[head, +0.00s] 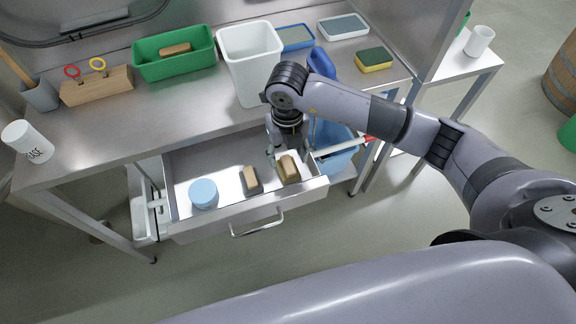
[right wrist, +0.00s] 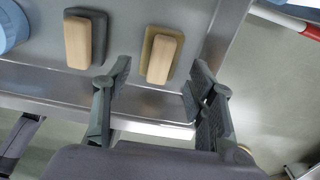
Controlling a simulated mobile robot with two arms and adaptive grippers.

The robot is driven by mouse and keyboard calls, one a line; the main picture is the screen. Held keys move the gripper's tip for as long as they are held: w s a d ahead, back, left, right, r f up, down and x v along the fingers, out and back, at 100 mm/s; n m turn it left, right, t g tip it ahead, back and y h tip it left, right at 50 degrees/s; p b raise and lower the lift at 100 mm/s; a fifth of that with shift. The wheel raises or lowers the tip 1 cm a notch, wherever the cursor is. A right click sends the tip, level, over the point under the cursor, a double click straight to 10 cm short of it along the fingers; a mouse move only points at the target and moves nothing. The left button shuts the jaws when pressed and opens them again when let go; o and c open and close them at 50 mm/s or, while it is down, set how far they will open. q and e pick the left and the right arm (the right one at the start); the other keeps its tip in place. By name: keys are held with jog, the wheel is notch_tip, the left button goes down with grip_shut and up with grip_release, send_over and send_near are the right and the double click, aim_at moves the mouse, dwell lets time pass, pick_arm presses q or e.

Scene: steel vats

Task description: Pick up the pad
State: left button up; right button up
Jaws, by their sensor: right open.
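Two pads with wooden grips lie in the open drawer (head: 225,168). One has a dark grey base (head: 251,182) and also shows in the right wrist view (right wrist: 98,35). The other, to its right, has a tan-olive base (head: 288,170) and also shows in the right wrist view (right wrist: 148,47). My right gripper (head: 283,155) is over the drawer, just behind the tan pad in the head view. In the right wrist view its open fingers (right wrist: 157,88) stand apart and empty, with the tan pad just beyond the gap. My left gripper is out of view.
A light blue round tub (head: 203,193) sits at the drawer's left. The drawer's right wall is close to the tan pad. On the steel table stand a white bin (head: 250,60), a green tray (head: 172,62), a green-yellow sponge (head: 374,60) and a wooden block (head: 97,87).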

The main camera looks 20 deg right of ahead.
aim_at(288, 163)
jog(key=shift+f, duration=0.65)
notch_tip(288, 163, down, 4)
jog(key=shift+s+r+p, duration=0.1)
jog(key=shift+r+p, duration=0.1)
jog(key=shift+p, duration=0.35)
jog(key=shift+f, duration=0.3)
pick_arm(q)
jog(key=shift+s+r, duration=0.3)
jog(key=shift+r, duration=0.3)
pick_arm(e)
jog(key=shift+c, duration=0.3)
jog(key=c, duration=0.9)
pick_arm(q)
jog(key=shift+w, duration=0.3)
pick_arm(e)
jog(key=shift+o, duration=0.2)
jog(key=shift+r, duration=0.15)
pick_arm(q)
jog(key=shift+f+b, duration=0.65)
pick_arm(e)
notch_tip(288, 163, up, 20)
